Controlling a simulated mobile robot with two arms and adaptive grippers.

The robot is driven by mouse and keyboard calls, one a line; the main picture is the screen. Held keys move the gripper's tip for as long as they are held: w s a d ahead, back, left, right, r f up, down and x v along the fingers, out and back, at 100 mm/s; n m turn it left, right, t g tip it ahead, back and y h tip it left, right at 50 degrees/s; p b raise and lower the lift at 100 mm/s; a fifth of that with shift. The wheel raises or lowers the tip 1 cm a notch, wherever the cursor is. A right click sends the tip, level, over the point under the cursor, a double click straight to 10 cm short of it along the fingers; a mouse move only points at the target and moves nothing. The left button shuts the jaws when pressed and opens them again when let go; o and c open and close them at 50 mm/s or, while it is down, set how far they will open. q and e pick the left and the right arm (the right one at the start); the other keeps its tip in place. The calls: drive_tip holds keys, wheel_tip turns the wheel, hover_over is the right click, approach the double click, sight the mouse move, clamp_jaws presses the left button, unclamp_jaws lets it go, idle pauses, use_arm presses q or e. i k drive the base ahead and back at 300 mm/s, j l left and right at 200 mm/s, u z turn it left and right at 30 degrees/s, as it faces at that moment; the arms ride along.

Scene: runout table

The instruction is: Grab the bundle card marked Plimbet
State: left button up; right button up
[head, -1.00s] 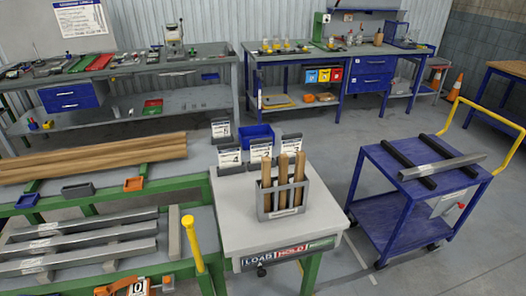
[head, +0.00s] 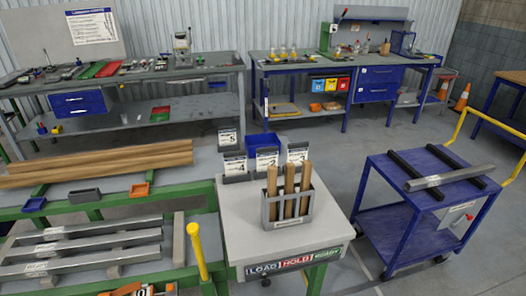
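Several white cards in dark holders stand at the back of the small light-topped table (head: 240,228). A left card (head: 234,167), a middle card (head: 266,159) and a right card (head: 297,153) form a row, and another card (head: 228,137) stands behind the left one. Their names are too small to read, so I cannot tell which is marked Plimbet. A grey metal holder (head: 289,224) with three upright wooden rods (head: 288,185) stands in front of the row.
A blue bin (head: 262,138) sits behind the cards. Green-framed racks with wooden beams (head: 95,163) and metal bars (head: 80,250) lie left, by a yellow post (head: 197,250). A blue cart (head: 415,205) stands right, with floor between it and the table.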

sight(297, 152)
drive_tip(key=u, duration=1.75)
drive_tip(key=z, duration=2)
drive_tip(key=i+l+u, duration=0.1)
drive_tip(key=u, duration=0.25)
drive_tip(key=l+u, duration=0.15)
drive_tip(key=u, duration=0.15)
drive_tip(key=i+l+u, duration=0.1)
drive_tip(key=u, duration=0.25)
drive_tip(key=i+l+u, duration=0.25)
drive_tip(key=l, duration=1)
drive_tip(key=l+u, duration=0.25)
drive_tip(key=l, duration=0.95)
